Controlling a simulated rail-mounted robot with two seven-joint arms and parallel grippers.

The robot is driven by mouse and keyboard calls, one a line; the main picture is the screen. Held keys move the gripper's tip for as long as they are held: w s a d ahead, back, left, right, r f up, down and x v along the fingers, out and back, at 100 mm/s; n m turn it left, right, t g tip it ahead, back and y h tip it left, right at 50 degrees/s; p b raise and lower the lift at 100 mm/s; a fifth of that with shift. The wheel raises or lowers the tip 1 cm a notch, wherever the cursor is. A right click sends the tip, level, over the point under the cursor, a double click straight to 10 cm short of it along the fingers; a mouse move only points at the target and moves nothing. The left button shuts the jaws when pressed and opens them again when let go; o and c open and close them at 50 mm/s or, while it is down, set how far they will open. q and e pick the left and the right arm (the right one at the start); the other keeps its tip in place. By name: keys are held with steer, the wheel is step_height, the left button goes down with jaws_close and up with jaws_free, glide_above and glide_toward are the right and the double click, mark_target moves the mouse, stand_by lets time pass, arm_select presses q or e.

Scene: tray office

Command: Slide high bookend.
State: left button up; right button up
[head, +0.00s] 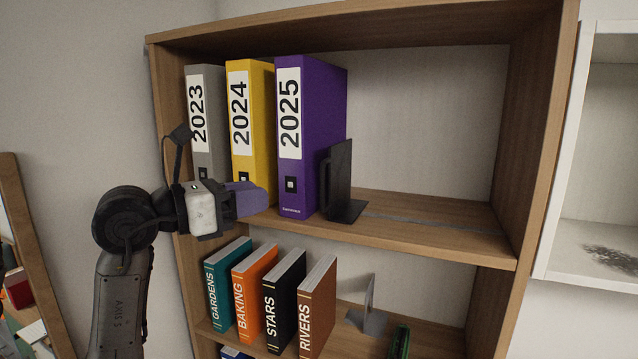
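The high bookend (339,178) is a black L-shaped plate on the upper shelf. It stands upright close against the right side of the purple 2025 binder (323,130), with its foot on the shelf board. My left gripper (256,198) is in front of the upper shelf, left of the bookend and apart from it. It is in front of the lower parts of the yellow 2024 binder (262,115) and the grey 2023 binder (207,100). Its fingers point right, and I cannot see a gap between them. My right gripper is out of view.
The upper shelf (440,215) is clear right of the bookend, with a dark strip along it. Below stand several books, such as RIVERS (318,305), a grey low bookend (370,315) and a green object (400,342). A white cabinet (585,250) is at right.

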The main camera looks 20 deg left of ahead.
mark_target(322, 205)
arm_select(q)
steer(key=shift+p+x, duration=2.65)
steer(key=shift+x, duration=4.2)
steer(key=shift+c, duration=0.5)
steer(key=shift+s, duration=0.1)
jaws_close()
